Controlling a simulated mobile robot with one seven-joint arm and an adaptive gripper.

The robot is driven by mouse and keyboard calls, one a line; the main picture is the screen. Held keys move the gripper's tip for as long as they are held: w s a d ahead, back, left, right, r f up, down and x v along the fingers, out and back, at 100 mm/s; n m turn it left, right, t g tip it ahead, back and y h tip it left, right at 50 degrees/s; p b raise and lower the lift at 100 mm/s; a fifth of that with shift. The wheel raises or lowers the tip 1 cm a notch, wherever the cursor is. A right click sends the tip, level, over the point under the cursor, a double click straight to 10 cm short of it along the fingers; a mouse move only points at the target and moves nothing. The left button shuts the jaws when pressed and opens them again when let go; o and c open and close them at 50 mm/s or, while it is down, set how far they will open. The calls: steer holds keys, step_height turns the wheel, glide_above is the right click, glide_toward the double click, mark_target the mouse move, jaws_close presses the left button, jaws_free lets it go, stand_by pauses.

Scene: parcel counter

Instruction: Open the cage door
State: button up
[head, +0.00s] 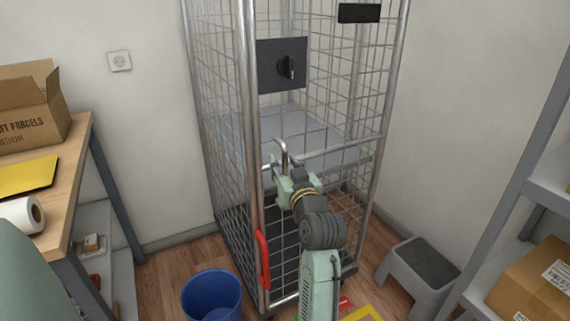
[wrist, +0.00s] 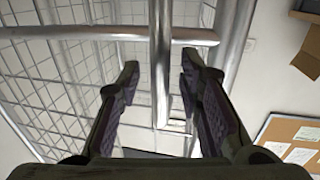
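The tall wire-mesh cage (head: 225,110) stands against the wall, and its front mesh door (head: 340,120) looks shut against the frame. A dark plate with a black turn knob (head: 286,67) sits high on the door's left side. A silver upright bar (head: 284,150) stands by the door's middle rail, right at my gripper (head: 285,172). In the wrist view, my gripper (wrist: 158,70) is open, with one finger on each side of an upright metal bar (wrist: 160,35). Gaps show on both sides of the bar. Whether this is the same bar is hard to tell.
A red handle (head: 262,258) is low on the cage's left front post. A blue bin (head: 212,296) is on the floor at left, a grey step stool (head: 418,270) at right. A wooden bench (head: 68,190) and a grey shelf (head: 520,180) flank the space.

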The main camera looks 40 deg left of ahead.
steer(key=shift+c, duration=0.3)
jaws_close()
stand_by(0.6)
